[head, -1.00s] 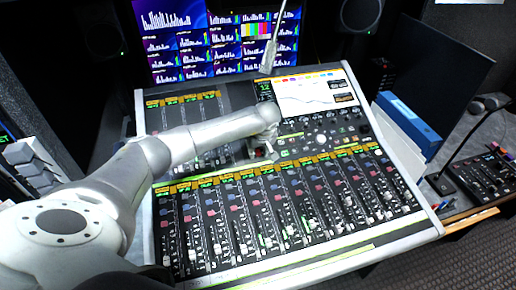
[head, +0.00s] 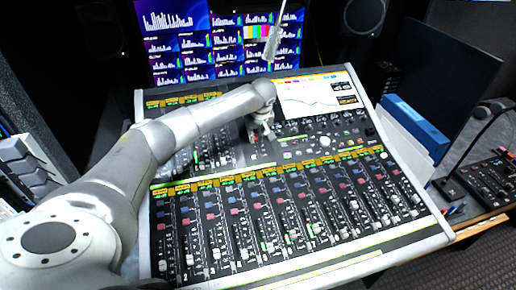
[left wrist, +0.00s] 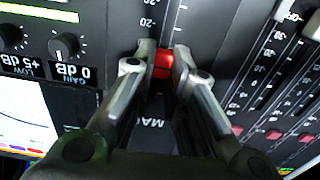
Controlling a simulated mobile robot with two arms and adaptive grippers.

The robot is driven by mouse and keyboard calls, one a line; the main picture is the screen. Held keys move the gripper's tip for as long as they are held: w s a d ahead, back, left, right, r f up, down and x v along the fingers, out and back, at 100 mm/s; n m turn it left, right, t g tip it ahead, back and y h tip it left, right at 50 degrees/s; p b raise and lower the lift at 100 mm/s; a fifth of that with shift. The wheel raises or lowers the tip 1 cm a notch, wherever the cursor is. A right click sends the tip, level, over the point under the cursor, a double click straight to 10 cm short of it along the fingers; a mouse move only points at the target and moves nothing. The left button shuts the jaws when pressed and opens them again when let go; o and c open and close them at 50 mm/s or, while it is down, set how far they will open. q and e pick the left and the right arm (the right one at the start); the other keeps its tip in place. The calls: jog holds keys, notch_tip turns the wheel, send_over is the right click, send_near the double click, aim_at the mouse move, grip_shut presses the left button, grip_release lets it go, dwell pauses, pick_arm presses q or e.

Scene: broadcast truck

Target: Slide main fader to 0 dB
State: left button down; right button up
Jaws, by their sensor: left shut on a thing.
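The main fader is a red cap (left wrist: 162,66) in the left wrist view, set in a dark channel strip. My left gripper (left wrist: 162,62) is shut on it, with one finger on each side. Scale marks reading 20 lie just beyond the cap, and a label starting with "MA" lies partly hidden between the fingers. I cannot read the scale mark level with the cap. In the head view my left gripper (head: 260,132) points down at the middle of the mixing console (head: 140,210), and hides most of the fader. My right gripper is not in view.
Rows of channel faders (head: 290,215) fill the console's near part. Knobs (head: 325,142) and a small display (head: 315,93) lie right of my gripper. Monitors (head: 180,40) stand behind. A blue binder (head: 415,122) and a smaller control panel (head: 485,180) are at the right.

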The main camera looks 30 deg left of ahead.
pick_arm(q)
jog(key=shift+w+a+r, duration=0.2)
jog(key=shift+w+a, duration=0.05)
jog(key=shift+a, duration=0.05)
jog(key=c, duration=1.4)
grip_release()
jog(key=shift+c, duration=0.2)
jog(key=v, duration=1.2)
